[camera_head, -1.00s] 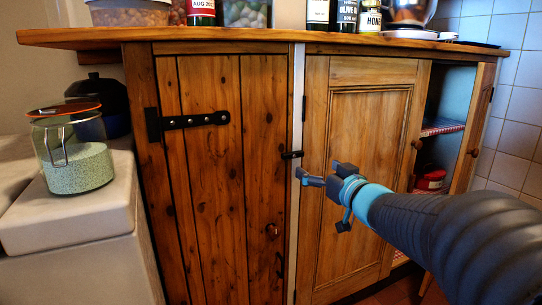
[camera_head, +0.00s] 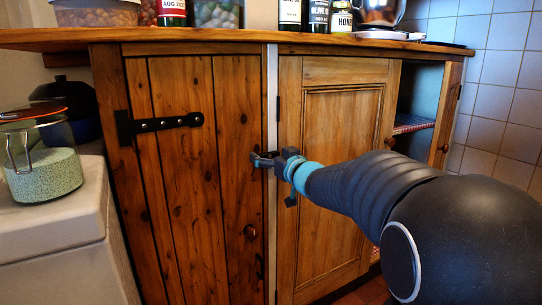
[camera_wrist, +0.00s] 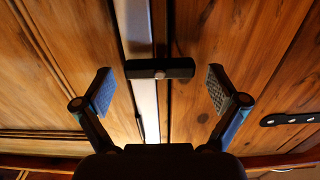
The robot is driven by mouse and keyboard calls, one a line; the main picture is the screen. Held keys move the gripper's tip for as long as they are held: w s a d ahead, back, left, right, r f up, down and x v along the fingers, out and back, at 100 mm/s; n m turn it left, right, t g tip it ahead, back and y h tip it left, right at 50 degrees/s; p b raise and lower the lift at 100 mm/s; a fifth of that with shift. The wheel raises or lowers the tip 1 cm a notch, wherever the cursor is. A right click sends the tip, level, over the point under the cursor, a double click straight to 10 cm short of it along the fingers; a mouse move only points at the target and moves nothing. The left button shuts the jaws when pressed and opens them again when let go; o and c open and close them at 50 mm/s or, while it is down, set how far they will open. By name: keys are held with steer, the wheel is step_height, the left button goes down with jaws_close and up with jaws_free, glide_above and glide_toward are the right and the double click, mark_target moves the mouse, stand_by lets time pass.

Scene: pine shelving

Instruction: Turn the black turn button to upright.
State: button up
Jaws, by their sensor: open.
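The black turn button (camera_wrist: 160,68) lies crosswise in the wrist view, reaching from the pale strip (camera_wrist: 138,40) over the edge of the plank door. My gripper (camera_wrist: 160,84) is open, with one finger on each side of the button's ends and clear gaps between. In the head view my gripper (camera_head: 266,159) is at the seam beside the plank door (camera_head: 195,200) and largely hides the button there. Whether the fingers touch the wood cannot be told.
A black strap hinge (camera_head: 165,123) is on the plank door, with a round wooden knob (camera_head: 250,232) lower down. A panelled door (camera_head: 340,190) stands to the right, by an open shelf section. Jars stand on the counter (camera_head: 200,38) above. A glass jar (camera_head: 40,165) is at left.

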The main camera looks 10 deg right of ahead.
steer(key=c, duration=1.1)
steer(key=shift+c, duration=0.2)
steer(key=n+b, duration=0.1)
steer(key=n, duration=0.1)
steer(key=n+b, duration=0.1)
steer(key=n, duration=0.1)
steer(key=shift+a+f+n+b, duration=0.15)
steer(key=shift+f+n+b, duration=0.05)
steer(key=shift+n+b, duration=0.2)
steer(key=n+b, duration=0.2)
steer(key=n, duration=0.2)
steer(key=shift+s+n+b, duration=0.1)
steer(key=shift+n+b, duration=0.2)
steer(key=n+b, duration=0.1)
steer(key=n, duration=0.1)
steer(key=n+b, duration=0.1)
steer(key=n, duration=0.1)
steer(key=shift+a+f+b, duration=0.15)
steer(key=shift+f+b, duration=0.05)
steer(key=shift+b, duration=0.1)
steer(key=shift+n+b, duration=1.05)
steer(key=shift+n, duration=1.25)
